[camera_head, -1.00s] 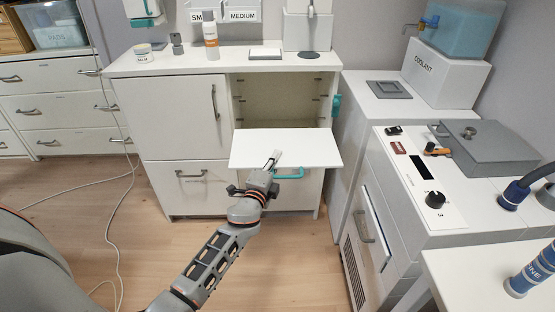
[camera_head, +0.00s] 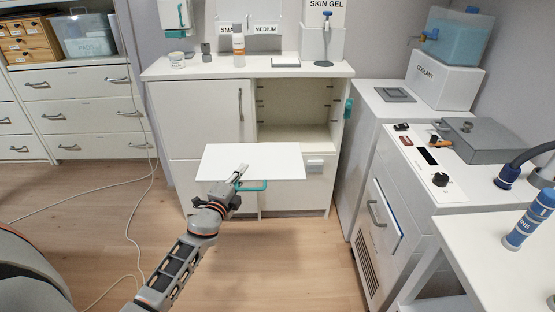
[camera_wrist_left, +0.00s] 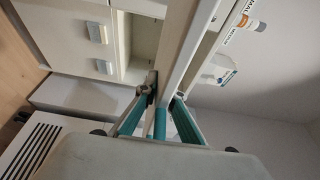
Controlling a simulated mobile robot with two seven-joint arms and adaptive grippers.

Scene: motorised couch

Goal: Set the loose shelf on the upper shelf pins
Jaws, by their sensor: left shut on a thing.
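The loose shelf (camera_head: 245,160) is a flat white board, held roughly level in front of the cabinet and left of its opening. A teal handle (camera_head: 253,187) shows at its near edge. My left gripper (camera_head: 237,181) is at this near edge, shut on the shelf. The left wrist view shows its teal-padded fingers (camera_wrist_left: 158,120) around a teal bar, with the board (camera_wrist_left: 190,45) seen nearly edge-on beyond. The open compartment (camera_head: 297,100) has small dark shelf pins (camera_head: 260,86) on its side walls in an upper and a lower row. My right gripper is not in view.
A closed door (camera_head: 200,115) is left of the opening. Bottles and boxes stand on the cabinet top (camera_head: 255,72). A white machine with a control panel (camera_head: 428,160) is at the right. Floor (camera_head: 290,255) before the cabinet is clear; a thin cable lies left.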

